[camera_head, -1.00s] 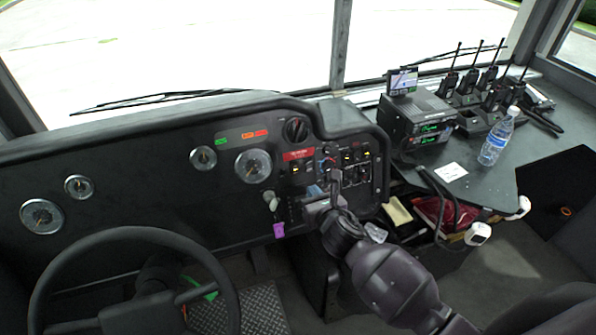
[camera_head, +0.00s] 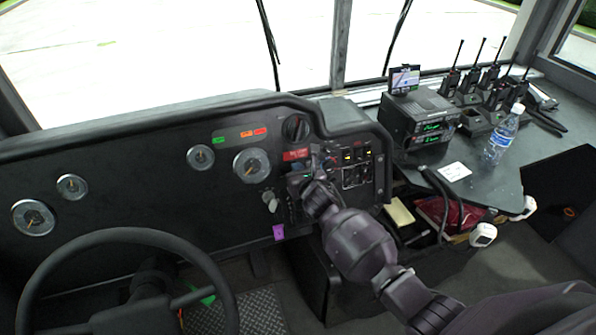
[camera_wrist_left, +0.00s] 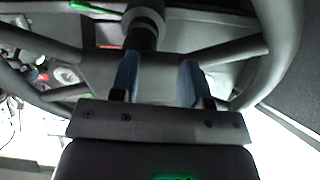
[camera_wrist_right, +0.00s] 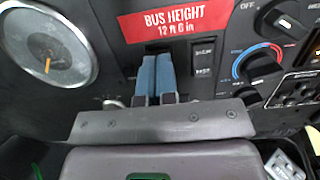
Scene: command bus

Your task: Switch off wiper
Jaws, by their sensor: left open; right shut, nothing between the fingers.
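Two wiper arms stand steeply up on the windshield in the head view, the left wiper (camera_head: 269,40) and the right wiper (camera_head: 398,38). My right gripper (camera_wrist_right: 155,78) is shut and empty at the dashboard panel. Its blue fingertips sit just below the red BUS HEIGHT label (camera_wrist_right: 174,22) and hide part of the switch row. A black rocker switch (camera_wrist_right: 203,57) shows just right of the fingers. I cannot tell which control is the wiper's, or whether the fingers touch one. My left gripper (camera_wrist_left: 158,80) is open and empty, facing the steering wheel (camera_wrist_left: 222,62).
A dial with a blue and red ring (camera_wrist_right: 258,66) and a knob marked OFF (camera_wrist_right: 290,20) lie right of the fingers. A round gauge (camera_wrist_right: 45,50) is left. A radio unit (camera_head: 420,118) and a water bottle (camera_head: 500,140) stand on the right-hand shelf.

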